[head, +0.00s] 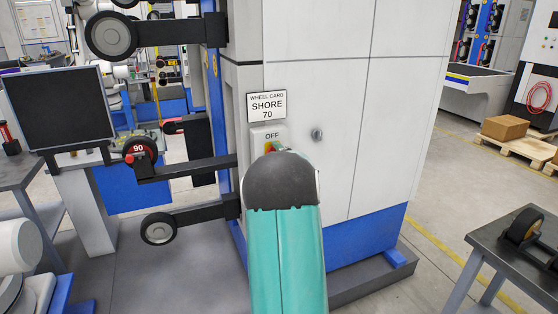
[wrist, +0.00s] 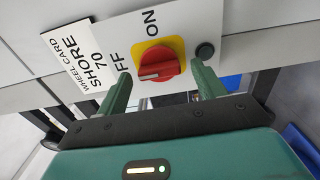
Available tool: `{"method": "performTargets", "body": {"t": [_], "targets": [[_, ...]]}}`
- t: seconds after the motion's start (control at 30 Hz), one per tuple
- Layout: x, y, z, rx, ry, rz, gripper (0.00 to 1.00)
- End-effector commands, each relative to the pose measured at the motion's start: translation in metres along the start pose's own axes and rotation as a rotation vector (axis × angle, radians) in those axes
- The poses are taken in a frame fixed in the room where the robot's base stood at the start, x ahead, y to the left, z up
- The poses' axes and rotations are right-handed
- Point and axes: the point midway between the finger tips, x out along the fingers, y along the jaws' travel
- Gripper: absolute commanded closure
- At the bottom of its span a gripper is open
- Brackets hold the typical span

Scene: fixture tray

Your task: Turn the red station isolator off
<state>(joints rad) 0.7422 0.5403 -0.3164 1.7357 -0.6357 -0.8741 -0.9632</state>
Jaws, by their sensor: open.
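The red isolator knob (wrist: 158,64) sits on a yellow square plate (wrist: 178,46) on a pale panel in the wrist view. ON is printed above it and OFF, partly hidden by a finger, to its left. The knob's pale mark lies on its left side, toward the OFF lettering. My gripper (wrist: 161,70) is open, with one green finger on each side of the knob in this view. I cannot tell whether they touch it. In the head view my arm hides most of the knob, and only a little red and yellow shows below OFF.
A card reading SHORE 70 (head: 267,107) is above the switch plate. A round grey fitting (head: 317,134) is to its right. Black arms with wheels (head: 140,150) stick out left of the cabinet (head: 350,90). A dark table (head: 510,240) stands at right.

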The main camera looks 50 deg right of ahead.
Motion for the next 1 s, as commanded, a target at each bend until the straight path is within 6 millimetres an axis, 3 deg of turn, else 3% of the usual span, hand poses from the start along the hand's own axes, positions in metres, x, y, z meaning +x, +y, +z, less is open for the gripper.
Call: {"method": "performTargets", "body": {"t": [0.17, 0.7, 1.0], "targets": [[-0.015, 0.001, 0.000, 0.001, -0.001, 0.001, 0.31], [-0.123, 0.001, 0.001, 0.000, -0.003, 0.001, 0.31], [-0.138, 0.000, 0.000, -0.001, 0.000, 0.000, 0.31]]}}
